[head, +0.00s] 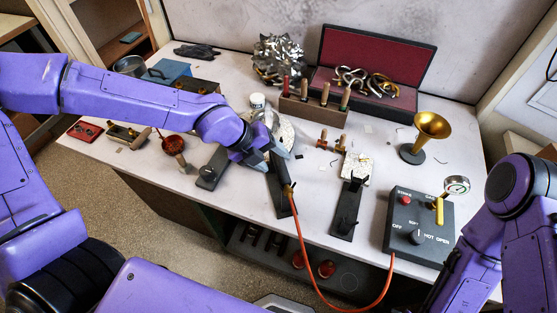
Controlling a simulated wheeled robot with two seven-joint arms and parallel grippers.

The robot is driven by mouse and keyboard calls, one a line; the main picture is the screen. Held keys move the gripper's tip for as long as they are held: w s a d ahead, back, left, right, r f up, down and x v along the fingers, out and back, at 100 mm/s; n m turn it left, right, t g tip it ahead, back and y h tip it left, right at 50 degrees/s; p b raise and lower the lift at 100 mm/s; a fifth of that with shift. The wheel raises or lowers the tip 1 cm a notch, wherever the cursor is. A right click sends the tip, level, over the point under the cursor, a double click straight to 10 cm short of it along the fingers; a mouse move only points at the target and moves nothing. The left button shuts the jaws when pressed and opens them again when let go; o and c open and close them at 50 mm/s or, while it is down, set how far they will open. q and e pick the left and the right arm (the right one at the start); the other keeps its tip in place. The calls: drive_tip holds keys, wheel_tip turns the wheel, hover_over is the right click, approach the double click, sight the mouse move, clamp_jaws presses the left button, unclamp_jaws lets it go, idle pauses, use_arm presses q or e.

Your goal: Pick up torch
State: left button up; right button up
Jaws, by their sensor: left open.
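The torch (288,188) shows as a small brass-coloured end where an orange hose (302,235) joins it, on a narrow dark stand (281,204) near the front middle of the bench. My left gripper (272,160) is open just above and behind the stand, pointing down toward the torch. It hides part of the torch and stand, and I cannot tell whether the fingers touch the torch. My right arm comes in at the lower right, but its gripper is out of the picture.
A control box (418,228) with a gauge (456,185) stands at the front right, with the hose running down below it. A second dark stand (346,208) is right of the torch. A brass horn bell (431,127), a tool rack (312,112) and an open red-lined case (371,63) stand farther back.

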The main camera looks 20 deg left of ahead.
sight(278, 162)
use_arm(q)
drive_tip(key=x, duration=0.4)
drive_tip(key=shift+s, duration=0.15)
drive_tip(key=shift+d+f, duration=0.15)
drive_tip(key=c, duration=0.9)
drive_tip(key=shift+c, duration=0.4)
